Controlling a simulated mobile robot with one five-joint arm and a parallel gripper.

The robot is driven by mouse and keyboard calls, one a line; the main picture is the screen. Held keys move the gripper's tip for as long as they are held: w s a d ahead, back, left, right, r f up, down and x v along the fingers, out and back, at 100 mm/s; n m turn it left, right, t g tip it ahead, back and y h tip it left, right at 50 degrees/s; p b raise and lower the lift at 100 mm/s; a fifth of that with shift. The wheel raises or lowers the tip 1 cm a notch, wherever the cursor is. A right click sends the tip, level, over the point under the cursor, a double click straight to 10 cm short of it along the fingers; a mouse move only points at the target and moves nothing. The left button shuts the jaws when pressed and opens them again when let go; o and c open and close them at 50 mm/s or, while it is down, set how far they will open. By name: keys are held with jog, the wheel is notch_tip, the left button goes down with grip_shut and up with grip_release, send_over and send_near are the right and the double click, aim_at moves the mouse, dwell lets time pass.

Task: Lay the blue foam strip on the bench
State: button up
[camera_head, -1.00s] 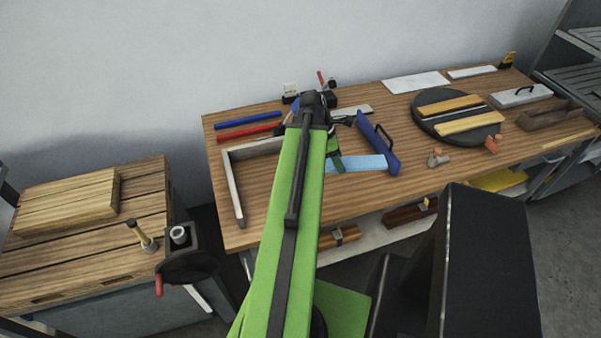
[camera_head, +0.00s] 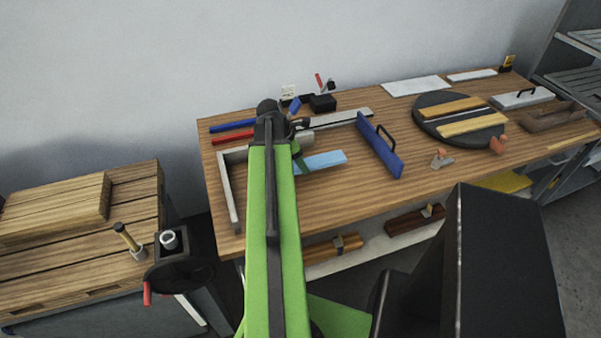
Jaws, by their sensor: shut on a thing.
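The light blue foam strip (camera_head: 322,161) reaches out to the right from my gripper (camera_head: 300,157), over the wooden bench (camera_head: 330,202). My gripper is shut on the strip's left end. The arm hides part of that end and most of the jaws. The strip looks roughly level; I cannot tell whether it touches the bench top or hangs just above it.
A grey metal square (camera_head: 230,190) lies left of my arm, near a red bar (camera_head: 232,136) and a blue bar (camera_head: 232,126). A dark blue handled tool (camera_head: 380,148) stands to the right. Bare bench lies in front of it.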

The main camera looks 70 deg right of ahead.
notch_tip(320, 180, down, 4)
jog(key=b, duration=0.4)
jog(key=shift+f, duration=0.2)
jog(key=shift+r, duration=0.25)
jog(key=shift+f, duration=0.15)
jog(key=o, duration=1.3)
